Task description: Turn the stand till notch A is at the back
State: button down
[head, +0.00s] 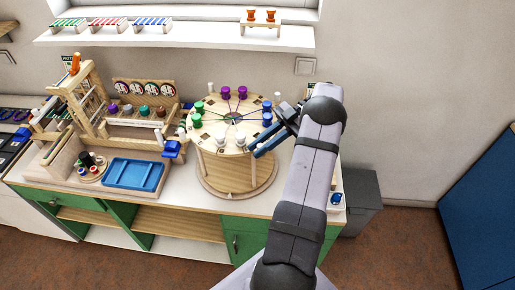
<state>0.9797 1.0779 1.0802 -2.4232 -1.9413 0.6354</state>
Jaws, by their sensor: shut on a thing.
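The stand (238,172) is a round wooden drum on a wider round base, on the bench. Its top carries purple bobbins (242,92) at the back, green bobbins (196,120) at the left and blue bobbins (267,118) at the right. White-topped pegs stand near its rim, and dark lines run out from its centre. My gripper (260,150) reaches in from the right, its blue fingers shut at the stand's right rim. The exact grip is too small to see clearly. Small dark marks show on the top, but no notch letter is readable.
A wooden frame (78,92) and a blue tray (134,174) stand left of the stand. A wall shelf (180,36) runs behind, above it. A grey bin (362,200) is beside the bench at the right.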

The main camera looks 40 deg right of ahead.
dwell(0.4)
jog(key=c, duration=1.7)
grip_release()
jog(key=shift+o, duration=0.2)
jog(key=shift+r, duration=0.1)
jog(key=shift+r+b, duration=0.35)
jog(key=shift+r, duration=0.15)
notch_tip(320, 180, up, 9)
jog(key=p, duration=0.6)
